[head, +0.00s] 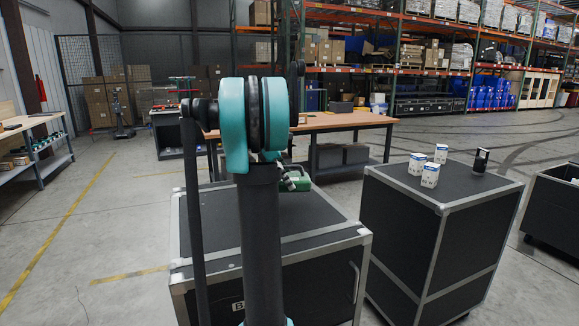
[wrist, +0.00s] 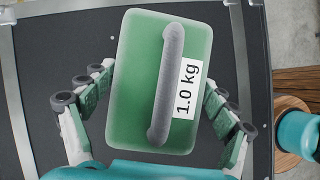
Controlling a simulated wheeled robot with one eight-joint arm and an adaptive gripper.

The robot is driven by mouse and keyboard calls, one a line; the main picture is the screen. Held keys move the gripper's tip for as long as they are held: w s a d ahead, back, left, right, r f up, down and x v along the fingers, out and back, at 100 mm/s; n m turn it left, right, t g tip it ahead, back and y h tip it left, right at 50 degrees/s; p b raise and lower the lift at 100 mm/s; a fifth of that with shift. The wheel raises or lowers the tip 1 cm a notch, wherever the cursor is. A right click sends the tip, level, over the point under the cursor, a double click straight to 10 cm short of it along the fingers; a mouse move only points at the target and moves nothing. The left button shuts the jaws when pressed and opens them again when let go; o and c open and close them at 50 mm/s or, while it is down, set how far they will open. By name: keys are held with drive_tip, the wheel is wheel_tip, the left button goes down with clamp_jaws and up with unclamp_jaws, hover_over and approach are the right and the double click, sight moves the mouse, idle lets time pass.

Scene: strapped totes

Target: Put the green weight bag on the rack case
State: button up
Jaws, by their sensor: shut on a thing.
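The green weight bag (wrist: 138,80) has a grey handle and a white "1.0 kg" label. It sits between the fingers of my gripper (wrist: 160,77), which is shut on it. In the head view the bag (head: 299,184) shows small beside my arm, over the top of a black case with metal edges (head: 320,275). The case top (wrist: 45,60) fills most of the wrist view behind the bag. I cannot tell whether the bag touches the top. My arm hides the middle of this case and part of its lettering.
A second black case (head: 400,235) stands to the right, with several small white boxes (head: 430,175) and a dark upright item (head: 480,160) on top. A wooden workbench (head: 345,122) stands behind. Another dark container (head: 555,205) is at the far right. Floor is clear at left.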

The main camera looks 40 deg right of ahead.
drive_tip(key=shift+f, duration=3.7)
drive_tip(key=shift+f, duration=0.15)
drive_tip(key=o, duration=1.7)
drive_tip(key=shift+r, duration=0.2)
drive_tip(key=v, duration=1.2)
